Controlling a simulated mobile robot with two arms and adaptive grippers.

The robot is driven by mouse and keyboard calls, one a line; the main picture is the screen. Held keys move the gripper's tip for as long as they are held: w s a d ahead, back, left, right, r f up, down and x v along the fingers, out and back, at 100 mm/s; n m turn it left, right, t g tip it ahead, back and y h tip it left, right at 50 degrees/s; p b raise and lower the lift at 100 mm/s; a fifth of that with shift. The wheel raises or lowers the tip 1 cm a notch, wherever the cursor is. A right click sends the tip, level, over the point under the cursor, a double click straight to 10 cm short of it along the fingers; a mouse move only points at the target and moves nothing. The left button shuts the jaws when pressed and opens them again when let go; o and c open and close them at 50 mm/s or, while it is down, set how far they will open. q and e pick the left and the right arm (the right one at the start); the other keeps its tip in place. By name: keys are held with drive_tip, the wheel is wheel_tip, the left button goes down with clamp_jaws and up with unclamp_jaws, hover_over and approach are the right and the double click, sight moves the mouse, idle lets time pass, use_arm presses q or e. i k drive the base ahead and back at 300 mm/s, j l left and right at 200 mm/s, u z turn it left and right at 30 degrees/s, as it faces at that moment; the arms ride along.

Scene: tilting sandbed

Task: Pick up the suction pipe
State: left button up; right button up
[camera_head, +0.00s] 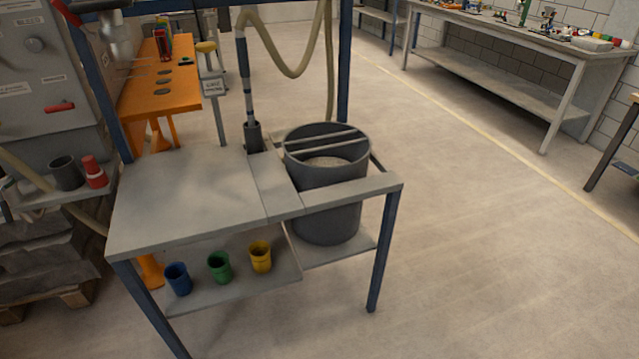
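The suction pipe (245,75) stands nearly upright at the back edge of a grey table (180,200). It is dark with lighter bands, and its lower end sits in a dark cylindrical holder (253,138). A beige hose (275,62) runs from its top, sags to the right and rises out of the picture. Neither of my grippers shows in the head view.
A dark bucket (325,215) with bars across its top stands right of the pipe. Blue (178,280), green (219,268) and yellow (260,257) cups stand on the lower shelf. A small sign (212,87) stands left of the pipe. Floor (480,260) at right is clear.

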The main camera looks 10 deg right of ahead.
sight(241, 39)
drive_tip(key=i+l+u, duration=0.1)
drive_tip(key=l, duration=0.25)
drive_tip(key=i+l+u, duration=0.1)
drive_tip(key=i+l, duration=0.15)
drive_tip(key=l, duration=0.15)
drive_tip(key=i+l+u, duration=0.1)
drive_tip(key=l, duration=0.3)
drive_tip(key=i+l+u, duration=0.1)
drive_tip(key=l, duration=0.3)
drive_tip(key=i, duration=0.05)
